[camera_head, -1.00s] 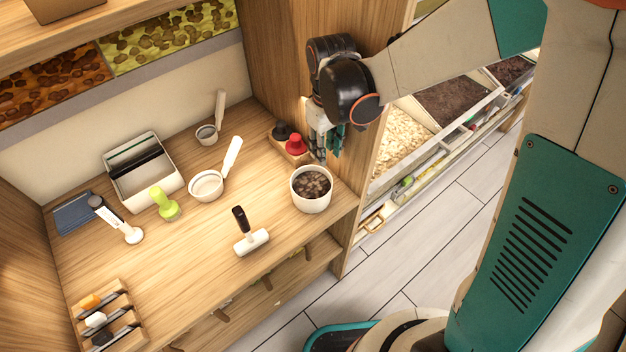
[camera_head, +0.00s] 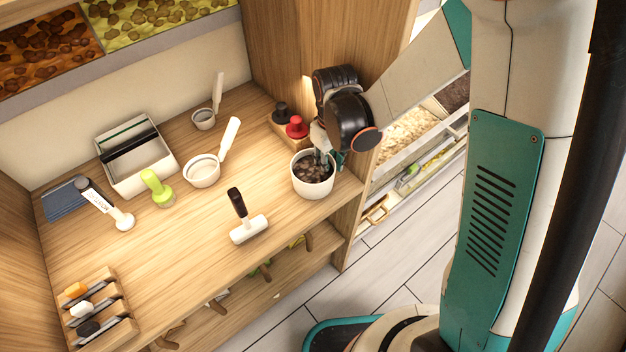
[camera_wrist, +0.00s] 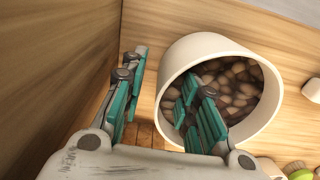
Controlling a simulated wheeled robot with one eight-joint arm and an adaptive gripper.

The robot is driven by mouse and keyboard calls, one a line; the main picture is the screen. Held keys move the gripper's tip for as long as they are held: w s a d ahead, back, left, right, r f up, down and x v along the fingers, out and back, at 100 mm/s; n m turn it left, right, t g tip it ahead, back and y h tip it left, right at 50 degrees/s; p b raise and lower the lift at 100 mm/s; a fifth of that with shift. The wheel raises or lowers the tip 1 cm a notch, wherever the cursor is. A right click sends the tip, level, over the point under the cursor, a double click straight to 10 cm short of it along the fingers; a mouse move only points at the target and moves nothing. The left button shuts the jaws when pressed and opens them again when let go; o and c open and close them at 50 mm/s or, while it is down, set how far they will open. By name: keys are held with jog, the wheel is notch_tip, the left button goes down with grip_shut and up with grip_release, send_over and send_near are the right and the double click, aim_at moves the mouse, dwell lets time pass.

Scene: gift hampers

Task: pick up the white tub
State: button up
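The white tub (camera_head: 313,190) stands upright near the front right of the wooden counter, filled with brown, pebble-like pieces. In the wrist view the tub (camera_wrist: 190,52) fills the middle right, its round mouth facing the camera. My gripper (camera_wrist: 166,72) is open with its teal-padded fingers apart. One finger appears to reach into the tub's mouth and the other is outside, to the left, so the near wall lies between them. I cannot tell whether either finger touches the wall.
A wooden side panel (camera_head: 350,50) rises close behind my wrist. A red-knobbed stamp (camera_head: 297,128) and a black one stand just behind the tub. A white roller (camera_head: 248,229) with a black handle lies left of it. The counter's front edge is close.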

aim_at(330, 157)
grip_shut()
jog(key=shift+r, duration=0.1)
dwell(0.4)
jog(key=shift+r+p, duration=1)
jog(key=shift+r, duration=0.55)
jog(key=shift+s+d+r, duration=0.1)
jog(key=shift+r, duration=0.1)
jog(key=s+d+p, duration=0.2)
jog(key=s+d, duration=0.7)
jog(key=s, duration=0.6)
jog(key=shift+d+p, duration=0.15)
jog(key=shift+p, duration=0.2)
jog(key=shift+f, duration=0.1)
